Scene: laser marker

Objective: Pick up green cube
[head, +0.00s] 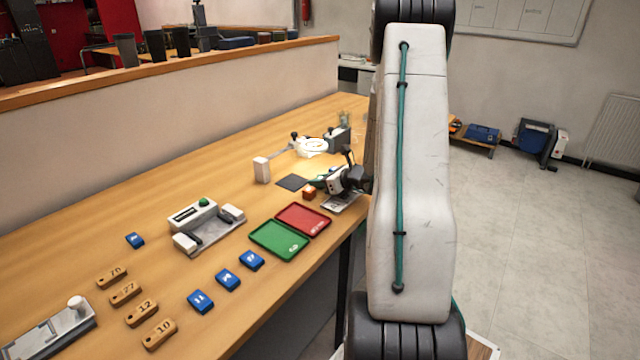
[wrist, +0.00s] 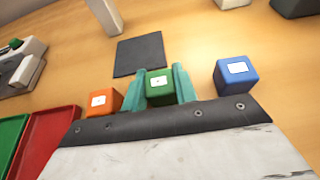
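In the wrist view, the green cube (wrist: 159,84) with a white label sits between the two teal fingers of my gripper (wrist: 162,86). One finger is close against each side of it. I cannot tell whether the fingers press on the cube or only stand around it. Its lower part is hidden by the dark edge of my gripper. In the head view, my gripper (head: 338,182) is low over the right edge of the table, and the green cube is not clearly visible there.
An orange cube (wrist: 103,101) stands close left of my gripper and a blue cube (wrist: 236,76) to the right. A dark square plate (wrist: 139,55) lies beyond. Red (head: 304,219) and green (head: 278,240) trays lie nearby on the wooden table (head: 100,220). A white device (head: 208,226) stands left of them.

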